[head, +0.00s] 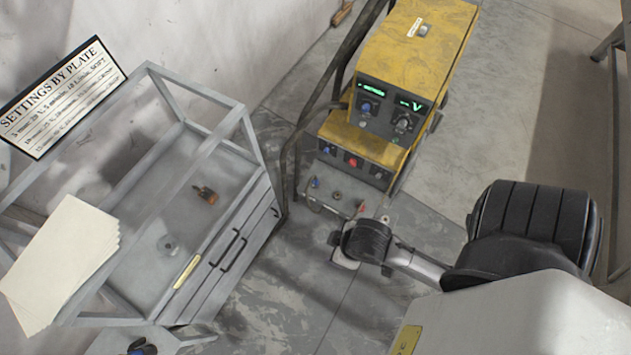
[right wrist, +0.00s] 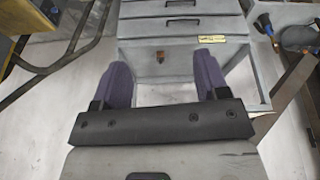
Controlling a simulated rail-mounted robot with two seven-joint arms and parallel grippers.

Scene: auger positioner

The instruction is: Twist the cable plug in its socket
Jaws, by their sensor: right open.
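The yellow welding machine (head: 415,50) stands at the top centre of the head view, with lit displays and knobs. A red fitting (head: 353,162) and a blue fitting (head: 327,150) show on its lower front. I cannot tell which fitting is the cable plug or its socket. Dark cables (head: 340,70) run down its left side. My right arm reaches in from the right, ending just in front of the machine's base. In the right wrist view my right gripper (right wrist: 163,78) has its two purple fingers apart with nothing between them. It faces the grey drawer cabinet. My left gripper is not in view.
The grey cabinet (head: 225,255) stands left of the welder, with a small orange-brown item (head: 205,194) on top. Its drawers (right wrist: 185,28) show in the right wrist view. Paper sheets (head: 58,262) and a settings sign (head: 60,98) are at left. Floor right of the welder is clear.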

